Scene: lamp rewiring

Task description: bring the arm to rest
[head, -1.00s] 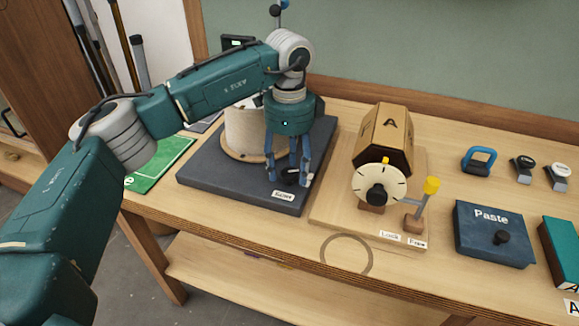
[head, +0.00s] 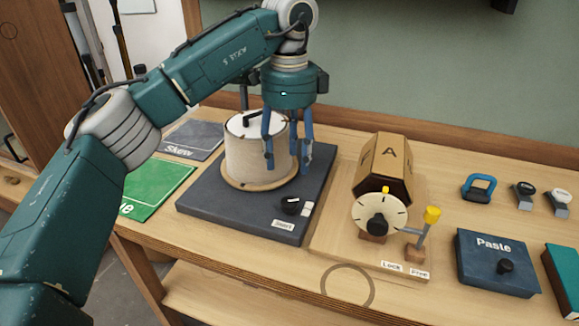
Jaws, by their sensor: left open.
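My left arm reaches in from the left over the bench. Its gripper (head: 287,162) points down with its fingers apart and nothing between them. It hangs above the dark base plate (head: 215,203), in front of the right side of a cream drum (head: 245,158) on a wooden disc. The fingers overlap the drum in the picture; I cannot tell whether they touch it. A black knob (head: 290,205) beside a small label on the plate is in plain view below the gripper. My right gripper is not in view.
A wooden hexagonal block (head: 385,165) marked A stands behind a dial (head: 379,213) and a yellow-tipped lever (head: 431,215). A blue Paste box (head: 495,262), a blue-handled item (head: 478,188) and two small tools lie right. Green (head: 158,190) and grey (head: 192,141) mats lie left.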

